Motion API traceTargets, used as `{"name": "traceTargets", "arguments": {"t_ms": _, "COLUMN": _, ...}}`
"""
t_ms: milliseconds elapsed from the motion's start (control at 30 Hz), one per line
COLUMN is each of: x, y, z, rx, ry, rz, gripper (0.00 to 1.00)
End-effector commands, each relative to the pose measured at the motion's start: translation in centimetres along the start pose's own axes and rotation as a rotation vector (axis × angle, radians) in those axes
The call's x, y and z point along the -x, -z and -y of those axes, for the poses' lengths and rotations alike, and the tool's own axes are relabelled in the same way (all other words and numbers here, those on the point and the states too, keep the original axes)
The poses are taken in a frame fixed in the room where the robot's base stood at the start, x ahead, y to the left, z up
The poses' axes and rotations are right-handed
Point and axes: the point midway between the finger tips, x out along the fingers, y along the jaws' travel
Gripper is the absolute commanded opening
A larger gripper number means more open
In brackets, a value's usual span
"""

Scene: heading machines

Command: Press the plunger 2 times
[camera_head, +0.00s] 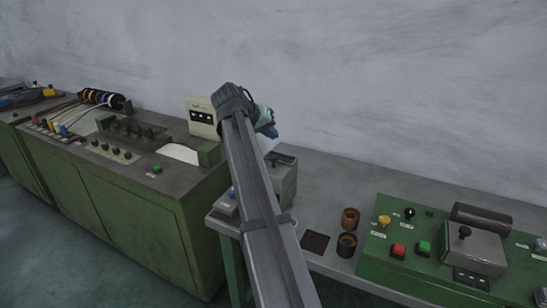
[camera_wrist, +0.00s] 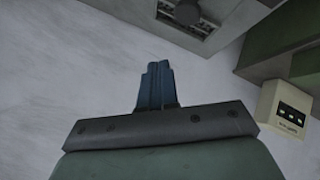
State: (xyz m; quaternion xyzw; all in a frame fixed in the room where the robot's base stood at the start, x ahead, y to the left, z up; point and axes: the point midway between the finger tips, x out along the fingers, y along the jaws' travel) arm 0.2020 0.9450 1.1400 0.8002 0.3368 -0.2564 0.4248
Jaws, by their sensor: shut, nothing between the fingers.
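A grey metal box (camera_head: 284,180) stands on the grey table, partly hidden behind my arm. In the wrist view a grey device with slots (camera_wrist: 215,32) shows at the top, with a dark round knob (camera_wrist: 187,11) on it. This knob may be the plunger, but I cannot be sure. My gripper (camera_head: 270,131) is above and behind the grey box in the head view, largely hidden by my own arm. Its blue fingers (camera_wrist: 158,68) are together, empty, and point toward the knob in the wrist view. No contact with the knob shows.
A beige box (camera_head: 202,117) with dark switches stands left of my gripper; it also shows in the wrist view (camera_wrist: 286,110). A green machine (camera_head: 125,185) is at left. A green control panel (camera_head: 377,246) with coloured buttons is at right. Brown cups (camera_head: 350,219) stand between.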

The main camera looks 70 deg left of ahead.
Motion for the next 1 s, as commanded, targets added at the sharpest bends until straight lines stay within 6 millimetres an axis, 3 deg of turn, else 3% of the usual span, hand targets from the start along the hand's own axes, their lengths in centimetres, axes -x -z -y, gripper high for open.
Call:
{"name": "traceTargets", "arguments": {"t_ms": 400, "x": -3.0, "y": -2.2, "z": 2.1, "rx": 0.001, "ry": 0.000, "rz": 0.001, "gripper": 0.00}}
{"name": "traceTargets", "arguments": {"t_ms": 1000, "x": -3.1, "y": -2.3, "z": 2.3, "rx": 0.000, "ry": 0.000, "rz": 0.000, "gripper": 0.00}}
